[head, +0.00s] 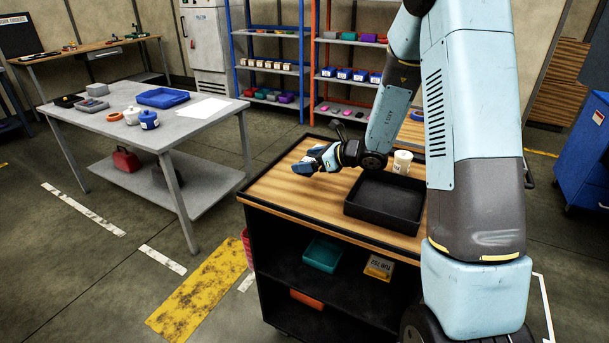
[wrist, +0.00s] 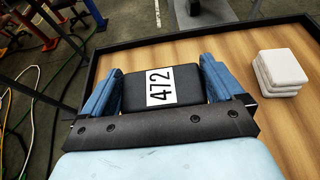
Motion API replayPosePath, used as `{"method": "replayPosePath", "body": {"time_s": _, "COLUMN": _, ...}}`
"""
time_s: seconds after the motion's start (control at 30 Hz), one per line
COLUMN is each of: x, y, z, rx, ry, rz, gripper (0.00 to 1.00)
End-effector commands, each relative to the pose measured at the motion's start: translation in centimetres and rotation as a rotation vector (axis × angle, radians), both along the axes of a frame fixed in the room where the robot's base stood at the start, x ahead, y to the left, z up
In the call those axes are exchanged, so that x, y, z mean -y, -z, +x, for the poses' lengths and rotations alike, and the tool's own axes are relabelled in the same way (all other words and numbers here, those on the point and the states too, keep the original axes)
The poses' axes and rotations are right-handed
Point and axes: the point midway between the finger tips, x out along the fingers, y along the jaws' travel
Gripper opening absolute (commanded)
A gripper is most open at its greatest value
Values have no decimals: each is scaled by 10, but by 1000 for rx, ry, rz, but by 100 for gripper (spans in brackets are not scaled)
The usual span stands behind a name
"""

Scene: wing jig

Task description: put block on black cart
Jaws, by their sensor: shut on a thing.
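The block (wrist: 160,86) is dark, with a white label reading 472, and sits between the two blue fingers in the wrist view. My gripper (wrist: 160,82) is shut on it. In the head view my gripper (head: 309,162) is over the left part of the black cart (head: 262,190), which has a wooden top with a dark rim. The block is hard to make out in the head view. I cannot tell whether it touches the cart top or hangs just above it.
A black tray (head: 384,204) and a white cup-like item (head: 402,161) stand on the cart top. A stack of white pads (wrist: 281,72) lies right of my gripper in the wrist view. A grey table (head: 190,112) with several items stands to the left.

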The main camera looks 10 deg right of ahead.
Motion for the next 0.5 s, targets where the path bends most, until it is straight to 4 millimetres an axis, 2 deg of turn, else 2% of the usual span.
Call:
{"method": "replayPosePath", "body": {"time_s": 0.1, "x": -9, "y": 10, "z": 2, "rx": 1, "ry": 0, "rz": 1, "gripper": 40}}
{"method": "replayPosePath", "body": {"time_s": 0.37, "x": -17, "y": 21, "z": 3, "rx": 0, "ry": -1, "rz": 1, "gripper": 40}}
{"method": "replayPosePath", "body": {"time_s": 0.5, "x": -20, "y": 37, "z": 4, "rx": -2, "ry": 1, "rz": 1, "gripper": 40}}
